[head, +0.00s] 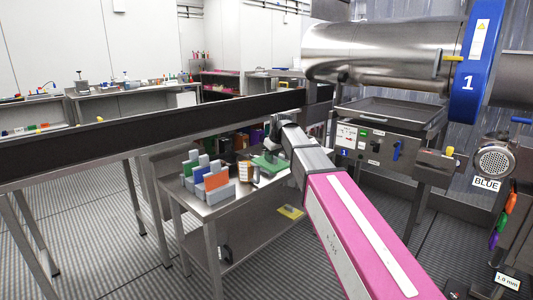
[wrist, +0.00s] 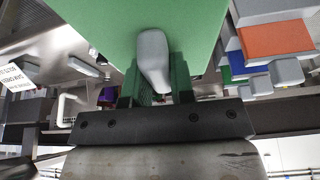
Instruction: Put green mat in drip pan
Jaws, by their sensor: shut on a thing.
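The green mat (head: 268,164) is in my gripper (head: 275,146), over the right part of the steel cart's top. In the wrist view the green mat (wrist: 130,22) fills the upper middle, and its grey grip piece sits between the fingers of my gripper (wrist: 153,80). The gripper is shut on that grey piece. In the head view my arm hides part of the fingers and the mat. A shallow steel pan (head: 388,109), which looks like the drip pan, lies under the drum marked 1 (head: 385,45), to the right of my gripper. It looks empty.
The cart (head: 215,212) holds several grey blocks with green, blue and orange faces (head: 216,181). A dark conveyor (head: 130,128) runs behind the cart. A control box (head: 375,145) stands out below the pan. A yellow item (head: 291,212) lies on the lower shelf.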

